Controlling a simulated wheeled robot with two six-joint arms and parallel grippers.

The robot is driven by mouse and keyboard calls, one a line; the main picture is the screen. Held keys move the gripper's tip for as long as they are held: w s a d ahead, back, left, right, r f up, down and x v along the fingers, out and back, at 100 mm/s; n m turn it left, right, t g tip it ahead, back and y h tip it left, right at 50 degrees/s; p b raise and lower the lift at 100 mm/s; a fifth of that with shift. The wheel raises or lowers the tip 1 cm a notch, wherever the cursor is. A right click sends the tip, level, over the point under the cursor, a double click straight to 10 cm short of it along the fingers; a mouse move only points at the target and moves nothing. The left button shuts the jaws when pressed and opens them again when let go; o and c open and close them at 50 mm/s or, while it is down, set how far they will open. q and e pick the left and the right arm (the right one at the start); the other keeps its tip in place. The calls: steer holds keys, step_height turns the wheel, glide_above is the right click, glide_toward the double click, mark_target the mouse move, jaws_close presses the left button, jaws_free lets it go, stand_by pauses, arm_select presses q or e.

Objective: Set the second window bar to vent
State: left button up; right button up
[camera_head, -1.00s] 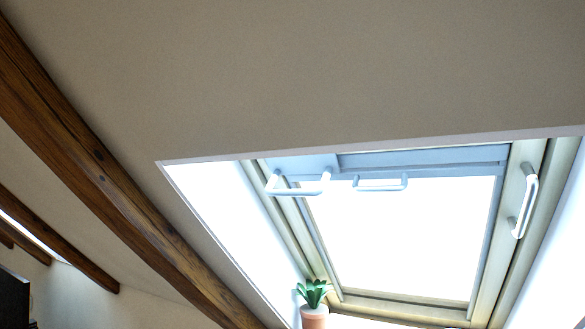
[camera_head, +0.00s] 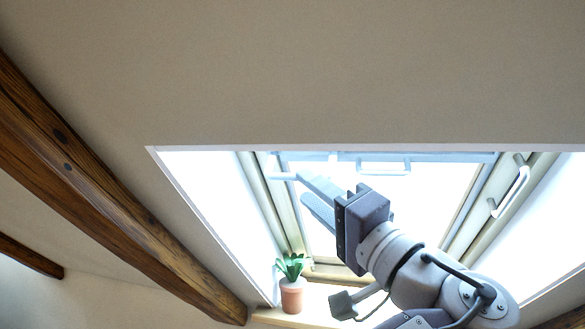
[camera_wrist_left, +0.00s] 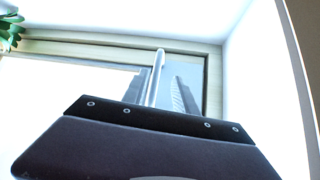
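The skylight has a large white bar (camera_head: 283,176) at its upper left, partly hidden by my gripper. A thinner bar (camera_head: 384,172) sits along the upper middle, and a white side handle (camera_head: 512,193) is on the right frame. My left gripper (camera_head: 301,184) is at the large bar, with its two fingers apart and pointing up-left. In the left wrist view a pale bar (camera_wrist_left: 154,78) runs between the two separated fingers; I cannot tell whether they touch it. My right gripper is not in view.
A potted plant (camera_head: 292,290) stands on the window ledge, left below my arm. A wooden beam (camera_head: 110,200) runs down the left side. The sloping ceiling (camera_head: 300,70) surrounds the window recess.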

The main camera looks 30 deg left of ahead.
arm_select(q)
steer(key=w+p+x, duration=0.1)
steer(key=p+x, duration=0.3)
steer(key=x, duration=0.4)
steer(key=shift+w+p, duration=0.2)
steer(key=shift+p, duration=0.15)
steer(key=shift+s+a, duration=0.1)
jaws_close()
steer(key=shift+s, duration=0.15)
stand_by(0.8)
